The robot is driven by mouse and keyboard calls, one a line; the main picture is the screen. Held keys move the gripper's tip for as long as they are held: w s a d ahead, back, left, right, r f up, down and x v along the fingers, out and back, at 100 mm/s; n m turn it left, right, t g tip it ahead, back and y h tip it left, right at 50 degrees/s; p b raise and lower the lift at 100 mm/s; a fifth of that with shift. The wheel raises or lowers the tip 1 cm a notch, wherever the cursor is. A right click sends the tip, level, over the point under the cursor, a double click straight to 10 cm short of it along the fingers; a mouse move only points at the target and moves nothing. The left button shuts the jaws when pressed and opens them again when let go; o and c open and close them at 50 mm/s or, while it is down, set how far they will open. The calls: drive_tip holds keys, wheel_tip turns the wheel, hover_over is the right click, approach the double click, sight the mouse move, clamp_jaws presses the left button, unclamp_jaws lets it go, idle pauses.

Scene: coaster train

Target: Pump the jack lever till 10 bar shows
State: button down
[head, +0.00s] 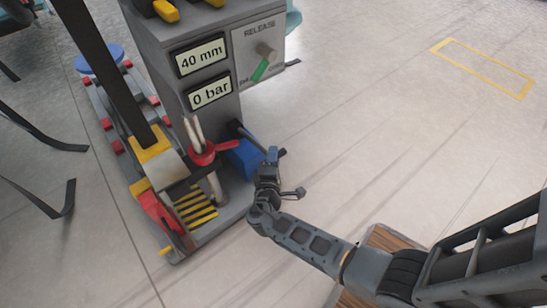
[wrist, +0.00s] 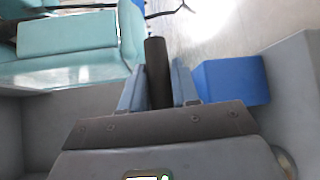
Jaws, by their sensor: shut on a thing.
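The grey control cabinet has a pressure display (head: 210,93) reading 0 bar. My gripper (head: 272,158) is beside the cabinet's lower right side. In the wrist view, its two blue-grey fingers (wrist: 158,88) are shut on the black grip of the jack lever (wrist: 156,62). In the head view, a dark rod, seemingly the lever (head: 247,134), runs from the cabinet down toward my gripper. The gripper partly hides its end.
A second display (head: 201,57) reads 40 mm. A blue block (head: 243,158) lies next to my gripper. A red-collared post (head: 203,155) stands left of it.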

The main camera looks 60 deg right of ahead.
drive_tip(key=shift+r, duration=0.1)
drive_tip(key=r+p, duration=0.1)
drive_tip(key=p, duration=0.1)
drive_tip(key=shift+w+r+p, duration=0.15)
drive_tip(key=shift+r+p, duration=0.2)
drive_tip(key=shift+r, duration=0.05)
drive_tip(key=r+p, duration=0.2)
drive_tip(key=p, duration=0.1)
drive_tip(key=w+r+n+g+y+p, duration=0.1)
drive_tip(key=r+p, duration=0.1)
drive_tip(key=p, duration=0.1)
drive_tip(key=w+r+n+p, duration=0.1)
drive_tip(key=r+p, duration=0.1)
drive_tip(key=p, duration=0.1)
drive_tip(key=shift+w+d+r+g+y, duration=0.1)
drive_tip(key=shift+d+g+y, duration=0.25)
drive_tip(key=shift+g+y, duration=0.05)
wheel_tip(320, 180, up, 4)
drive_tip(key=r+n+g+y+p, duration=0.1)
drive_tip(key=n+g+p, duration=0.1)
drive_tip(key=p, duration=0.4)
hover_over(260, 145)
drive_tip(key=shift+w+d+r, duration=0.15)
drive_tip(key=shift+w+r, duration=0.1)
drive_tip(key=shift+w, duration=0.25)
drive_tip(key=shift+w+d+r, duration=0.1)
drive_tip(key=shift+w+r, duration=0.1)
drive_tip(key=shift+w, duration=0.25)
